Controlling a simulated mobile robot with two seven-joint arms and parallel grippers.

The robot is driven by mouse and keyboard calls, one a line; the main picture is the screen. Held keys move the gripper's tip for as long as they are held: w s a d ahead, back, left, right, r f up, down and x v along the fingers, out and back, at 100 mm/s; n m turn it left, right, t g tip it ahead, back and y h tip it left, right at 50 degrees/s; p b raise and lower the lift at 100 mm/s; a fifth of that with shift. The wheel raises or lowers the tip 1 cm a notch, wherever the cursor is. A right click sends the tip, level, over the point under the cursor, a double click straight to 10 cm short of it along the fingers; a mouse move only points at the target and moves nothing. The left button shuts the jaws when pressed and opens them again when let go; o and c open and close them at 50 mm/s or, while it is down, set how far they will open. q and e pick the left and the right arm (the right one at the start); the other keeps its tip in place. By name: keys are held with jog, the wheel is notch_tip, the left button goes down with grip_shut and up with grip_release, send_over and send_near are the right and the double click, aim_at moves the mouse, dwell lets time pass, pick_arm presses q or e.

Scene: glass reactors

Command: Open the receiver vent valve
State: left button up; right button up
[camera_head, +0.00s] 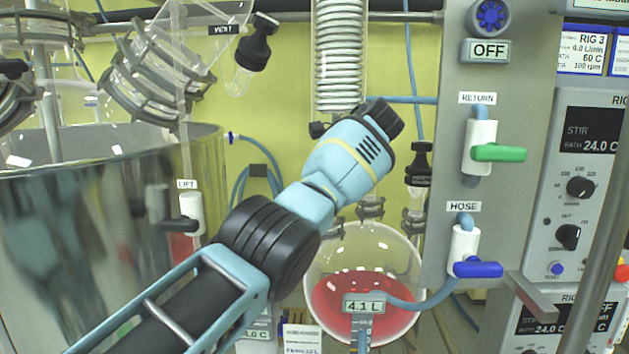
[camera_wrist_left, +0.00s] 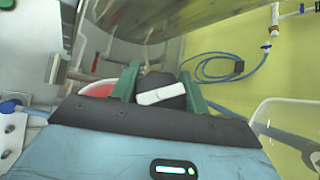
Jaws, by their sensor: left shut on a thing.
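My left gripper (camera_wrist_left: 158,74) has its two green fingers on either side of a black knob (camera_wrist_left: 168,84) with a white bar on its face, and is shut on it. In the head view my left wrist (camera_head: 345,155) reaches in from the lower left, and its fingers are hidden behind it. The receiver, a round glass flask (camera_head: 400,258) with red liquid, sits below the wrist. A black-capped valve (camera_head: 419,163) with a small unreadable label stands just right of the wrist. I cannot tell whether it is the held knob. My right gripper is not in view.
A metal vessel (camera_head: 110,210) fills the left. A black valve (camera_head: 258,40) by a VENT label hangs above. The coiled condenser (camera_head: 339,55) is behind the wrist. A grey panel (camera_head: 440,240) with green RETURN (camera_head: 498,153) and blue HOSE (camera_head: 478,269) handles stands right.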

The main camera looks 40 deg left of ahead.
pick_arm(q)
jog(key=shift+f, duration=0.15)
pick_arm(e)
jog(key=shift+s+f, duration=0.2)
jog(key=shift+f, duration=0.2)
pick_arm(q)
jog(key=o, duration=1)
jog(key=shift+s+r, duration=0.1)
jog(key=shift+r, duration=0.1)
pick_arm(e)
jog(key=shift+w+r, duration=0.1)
